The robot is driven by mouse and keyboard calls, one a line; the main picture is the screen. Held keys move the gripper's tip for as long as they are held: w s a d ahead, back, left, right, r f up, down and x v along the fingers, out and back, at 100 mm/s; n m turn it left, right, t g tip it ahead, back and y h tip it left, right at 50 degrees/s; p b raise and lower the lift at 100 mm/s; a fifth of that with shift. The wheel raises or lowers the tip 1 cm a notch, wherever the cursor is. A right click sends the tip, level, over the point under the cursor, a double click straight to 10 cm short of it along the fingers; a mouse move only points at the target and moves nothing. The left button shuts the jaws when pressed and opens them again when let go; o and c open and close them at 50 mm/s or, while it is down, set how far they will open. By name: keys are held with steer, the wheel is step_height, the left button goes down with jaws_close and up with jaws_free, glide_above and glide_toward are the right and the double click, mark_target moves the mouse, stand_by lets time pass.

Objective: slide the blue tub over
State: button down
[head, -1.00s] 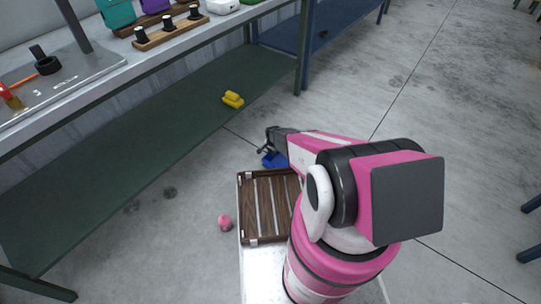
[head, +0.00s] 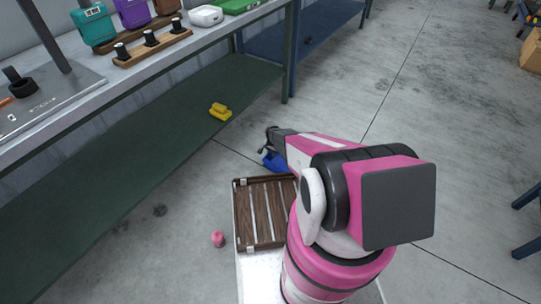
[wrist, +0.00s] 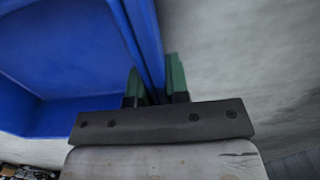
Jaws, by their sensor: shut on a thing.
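The blue tub (head: 273,162) shows in the head view as a small patch under the end of my arm, mostly hidden by the arm. In the wrist view the tub (wrist: 70,45) fills the upper left, its open inside facing the camera. My gripper (wrist: 155,85) is shut on one wall of the tub, with a green-padded finger on each side of the wall. In the head view my gripper (head: 271,143) is a dark shape beyond the wooden tray. The tub's base and what is under it are hidden.
A slatted wooden tray (head: 265,215) sits in front of my arm. A pink ball (head: 218,239) lies to its left. A yellow object (head: 220,111) is on the green lower shelf (head: 130,165) of the workbench at left. Open concrete floor (head: 430,110) lies to the right.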

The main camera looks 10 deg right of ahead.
steer(key=shift+w+d, duration=1.15)
steer(key=shift+w, duration=0.1)
steer(key=c, duration=1)
jaws_free()
steer(key=shift+c, duration=0.2)
step_height(320, 180, up, 11)
steer(key=shift+f, duration=0.1)
